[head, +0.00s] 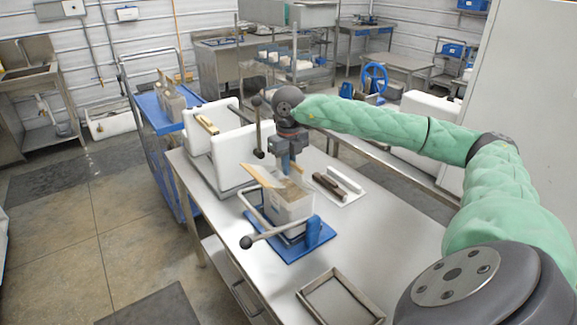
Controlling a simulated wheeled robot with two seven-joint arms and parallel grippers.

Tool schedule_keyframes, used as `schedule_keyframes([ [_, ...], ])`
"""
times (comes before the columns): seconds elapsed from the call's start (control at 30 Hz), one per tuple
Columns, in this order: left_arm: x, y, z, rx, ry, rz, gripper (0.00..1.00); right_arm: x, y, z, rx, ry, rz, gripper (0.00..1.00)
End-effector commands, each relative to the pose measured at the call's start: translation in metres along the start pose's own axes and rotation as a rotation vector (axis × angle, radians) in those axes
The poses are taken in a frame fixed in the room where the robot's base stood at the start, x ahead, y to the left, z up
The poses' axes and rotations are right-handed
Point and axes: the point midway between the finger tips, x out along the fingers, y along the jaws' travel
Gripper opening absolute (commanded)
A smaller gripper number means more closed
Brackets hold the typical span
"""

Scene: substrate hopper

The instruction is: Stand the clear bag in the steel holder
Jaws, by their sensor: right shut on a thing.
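The clear bag (288,208), with greyish contents and a tan flap at its top left, is upright at the steel holder (262,236) on the table. The holder has a blue base plate and a side bar with a black knob. My right gripper (291,170) points down at the top of the bag and is shut on it. The bag's lower part is partly hidden by the holder's bars, so I cannot tell whether it rests on the base. My left gripper is not in view.
White blocks (232,160) with a dark lever stand behind the holder. A pad (347,198) with a brown tool lies to the right. An empty steel tray (341,299) is at the front. A blue cart (152,112) with bags stands left.

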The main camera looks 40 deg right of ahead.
Motion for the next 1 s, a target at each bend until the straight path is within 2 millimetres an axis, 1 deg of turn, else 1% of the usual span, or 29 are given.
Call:
schedule_keyframes([
  [0.57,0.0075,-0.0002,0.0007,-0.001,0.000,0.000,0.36,0.0066,-0.0001,0.0005,0.000,-0.003,0.000,0.00],
  [0.73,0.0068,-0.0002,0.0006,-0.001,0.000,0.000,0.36,0.0059,-0.0001,0.0005,0.000,-0.003,0.000,0.00],
  [0.77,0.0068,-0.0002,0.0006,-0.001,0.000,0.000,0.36,0.0059,-0.0001,0.0005,0.000,-0.003,0.000,0.13],
  [0.8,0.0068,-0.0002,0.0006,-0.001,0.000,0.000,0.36,0.0060,-0.0001,0.0004,0.000,-0.002,0.000,0.21],
  [0.87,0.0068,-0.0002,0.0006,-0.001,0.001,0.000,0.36,0.0063,-0.0001,0.0003,0.000,-0.002,0.000,0.33],
  [1.0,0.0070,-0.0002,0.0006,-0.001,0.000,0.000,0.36,0.0069,0.0000,0.0002,0.000,-0.001,0.000,0.33],
])
